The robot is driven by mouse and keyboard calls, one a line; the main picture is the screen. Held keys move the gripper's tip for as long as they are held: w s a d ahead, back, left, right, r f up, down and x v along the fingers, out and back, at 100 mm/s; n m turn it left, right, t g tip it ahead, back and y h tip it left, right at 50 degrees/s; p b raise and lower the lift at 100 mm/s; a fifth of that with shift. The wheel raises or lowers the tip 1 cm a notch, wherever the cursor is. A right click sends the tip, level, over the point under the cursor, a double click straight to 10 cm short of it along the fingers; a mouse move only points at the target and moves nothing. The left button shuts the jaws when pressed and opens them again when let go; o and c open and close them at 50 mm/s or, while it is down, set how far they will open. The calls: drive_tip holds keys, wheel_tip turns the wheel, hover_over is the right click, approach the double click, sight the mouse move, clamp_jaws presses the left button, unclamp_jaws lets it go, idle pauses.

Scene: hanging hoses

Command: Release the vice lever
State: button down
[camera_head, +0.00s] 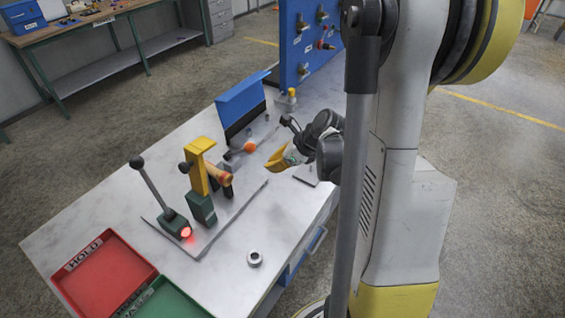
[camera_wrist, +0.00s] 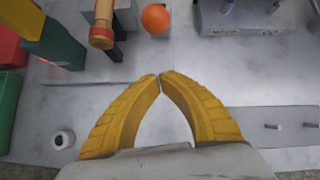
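A lever with a black knob (camera_head: 137,162) leans up from a green base (camera_head: 174,223) on the left of the table plate, with a red light glowing at its foot. Beside it stands a yellow and green vice-like post (camera_head: 197,165), and a wooden-coloured cylinder (camera_head: 219,174) is at its right; the cylinder also shows in the wrist view (camera_wrist: 102,36). An orange ball knob (camera_head: 249,147) is just behind; it also shows in the wrist view (camera_wrist: 155,18). I cannot tell which knob is the vice lever's. My gripper (camera_wrist: 160,77) has its yellow fingertips together, empty, apart from the orange knob.
A red tray (camera_head: 118,262) marked HOLD and a green tray (camera_head: 172,300) sit at the near left. A small metal ring (camera_head: 254,258) lies on the table's front. A blue panel (camera_head: 240,101) and a blue fitting board (camera_head: 300,45) stand behind.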

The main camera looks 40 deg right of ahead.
sight(252, 147)
drive_tip(key=w+a+r, duration=0.1)
drive_tip(key=w+r, duration=0.1)
drive_tip(key=w, duration=0.1)
drive_tip(key=shift+a, duration=0.4)
drive_tip(key=shift+r, duration=0.15)
drive_tip(key=shift+w+a+r+g+h+p, duration=0.15)
drive_tip(key=shift+w+r+g+p, duration=0.2)
drive_tip(key=shift+r+g+p, duration=0.25)
drive_tip(key=shift+w+a+r+g+h+p, duration=0.1)
drive_tip(key=shift+w+r+g+h+p, duration=0.15)
drive_tip(key=shift+r+p, duration=0.4)
drive_tip(key=shift+w+a+r+g+h+p, duration=0.15)
drive_tip(key=shift+w+r+g+p, duration=0.3)
drive_tip(key=shift+p, duration=0.35)
drive_tip(key=w+r+g+p, duration=0.1)
drive_tip(key=w+a+r+g+h+p, duration=0.1)
drive_tip(key=w+r+g+p, duration=0.1)
drive_tip(key=shift+w+a, duration=0.1)
drive_tip(key=shift+a, duration=0.05)
drive_tip(key=w, duration=0.1)
drive_tip(key=w+a+r, duration=0.1)
drive_tip(key=w, duration=0.1)
drive_tip(key=w+p, duration=0.1)
drive_tip(key=w, duration=0.1)
drive_tip(key=shift+a+r, duration=0.35)
